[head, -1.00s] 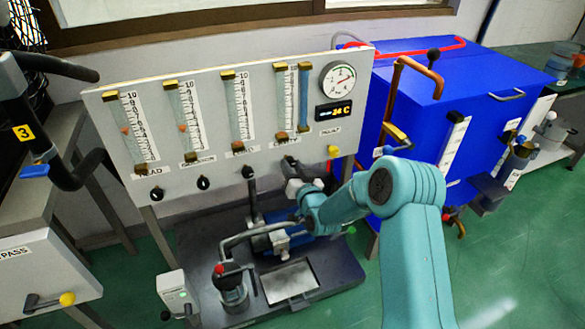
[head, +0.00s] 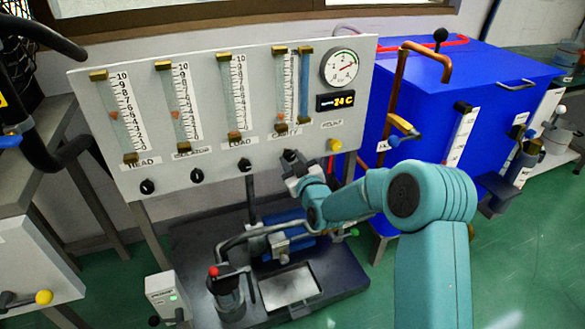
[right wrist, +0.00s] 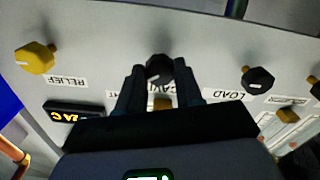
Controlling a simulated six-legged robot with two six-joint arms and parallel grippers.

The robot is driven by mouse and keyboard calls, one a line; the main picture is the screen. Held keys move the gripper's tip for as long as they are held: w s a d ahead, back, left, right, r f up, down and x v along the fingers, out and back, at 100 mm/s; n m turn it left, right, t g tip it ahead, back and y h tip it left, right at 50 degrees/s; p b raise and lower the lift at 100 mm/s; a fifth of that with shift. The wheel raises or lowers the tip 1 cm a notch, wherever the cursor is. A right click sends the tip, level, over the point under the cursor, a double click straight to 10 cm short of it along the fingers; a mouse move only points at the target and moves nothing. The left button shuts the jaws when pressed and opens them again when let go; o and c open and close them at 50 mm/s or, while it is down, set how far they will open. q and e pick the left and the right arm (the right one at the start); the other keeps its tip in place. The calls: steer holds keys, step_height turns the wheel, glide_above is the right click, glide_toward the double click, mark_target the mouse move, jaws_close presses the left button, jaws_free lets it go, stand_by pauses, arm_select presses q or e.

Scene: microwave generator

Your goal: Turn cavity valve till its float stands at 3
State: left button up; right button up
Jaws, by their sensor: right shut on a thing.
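The cavity valve is a small black knob (head: 289,155) under the cavity flow tube (head: 282,92) on the grey panel. My right gripper (head: 298,163) is at this knob, and its arm comes in from the right. In the right wrist view the knob (right wrist: 158,69) sits between the two dark fingers (right wrist: 160,85), which are shut on it. The fingers partly cover the cavity label (right wrist: 165,90). The cavity float appears low in its tube, but I cannot read its exact mark. My left gripper is not in view.
Three more flow tubes stand left of the cavity tube, with the load knob (head: 246,165) nearest. The yellow relief knob (head: 335,145) is close on the right. A dial gauge (head: 342,68) and display (head: 336,101) sit above. A blue cabinet (head: 460,110) stands right of the panel.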

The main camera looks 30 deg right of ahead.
steer(key=shift+n+b, duration=0.35)
steer(key=shift+n, duration=0.15)
steer(key=o, duration=1)
steer(key=shift+o, duration=0.2)
steer(key=p+v, duration=0.1)
steer(key=v, duration=1.5)
steer(key=shift+p, duration=0.4)
steer(key=shift+s+a+r, duration=0.1)
steer(key=shift+a, duration=0.15)
